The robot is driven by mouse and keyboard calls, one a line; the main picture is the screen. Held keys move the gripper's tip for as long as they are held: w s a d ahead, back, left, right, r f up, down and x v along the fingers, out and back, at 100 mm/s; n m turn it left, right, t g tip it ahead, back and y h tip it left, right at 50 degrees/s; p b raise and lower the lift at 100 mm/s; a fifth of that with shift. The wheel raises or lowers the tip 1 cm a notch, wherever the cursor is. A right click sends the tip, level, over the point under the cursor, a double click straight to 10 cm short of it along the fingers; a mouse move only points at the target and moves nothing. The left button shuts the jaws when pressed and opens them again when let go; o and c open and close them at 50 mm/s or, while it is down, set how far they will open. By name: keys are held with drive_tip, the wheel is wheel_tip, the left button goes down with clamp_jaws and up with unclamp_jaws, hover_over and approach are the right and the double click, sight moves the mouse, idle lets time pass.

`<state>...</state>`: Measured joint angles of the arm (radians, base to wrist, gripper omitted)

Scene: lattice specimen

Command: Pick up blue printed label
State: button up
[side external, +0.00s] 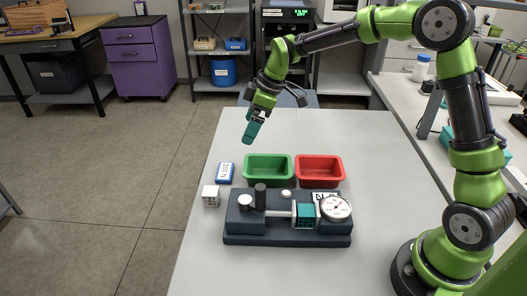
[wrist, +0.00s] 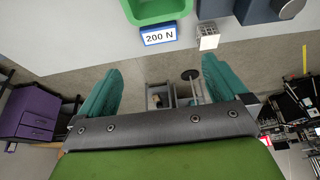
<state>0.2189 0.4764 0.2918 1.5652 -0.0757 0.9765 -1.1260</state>
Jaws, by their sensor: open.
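The blue printed label (side external: 225,172) lies on the white table, left of the green tray. It has a white face, and in the wrist view the label (wrist: 160,36) reads "200 N". My gripper (side external: 251,134) is in the air above the table, up and to the right of the label in the side view. It has teal fingers. In the wrist view my gripper (wrist: 158,85) is open, its fingers wide apart with nothing between them, and the label is beyond the fingertips.
A white lattice cube (side external: 211,196) sits near the label; it also shows in the wrist view (wrist: 208,38). A green tray (side external: 268,157) and a red tray (side external: 319,159) stand side by side. A dark test fixture (side external: 288,240) with a dial gauge (side external: 336,208) is in front of them.

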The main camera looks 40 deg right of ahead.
approach(225, 171)
wheel_tip(225, 171, down, 3)
drive_tip(key=shift+s+a+r, duration=0.1)
drive_tip(key=shift+a, duration=0.05)
drive_tip(key=shift+w+x, duration=0.2)
drive_tip(key=shift+x, duration=1.15)
drive_tip(key=shift+w+x, duration=0.25)
drive_tip(key=shift+x, duration=1.1)
drive_tip(key=shift+a+r, duration=0.2)
drive_tip(key=shift+c, duration=0.3)
drive_tip(key=c, duration=0.8)
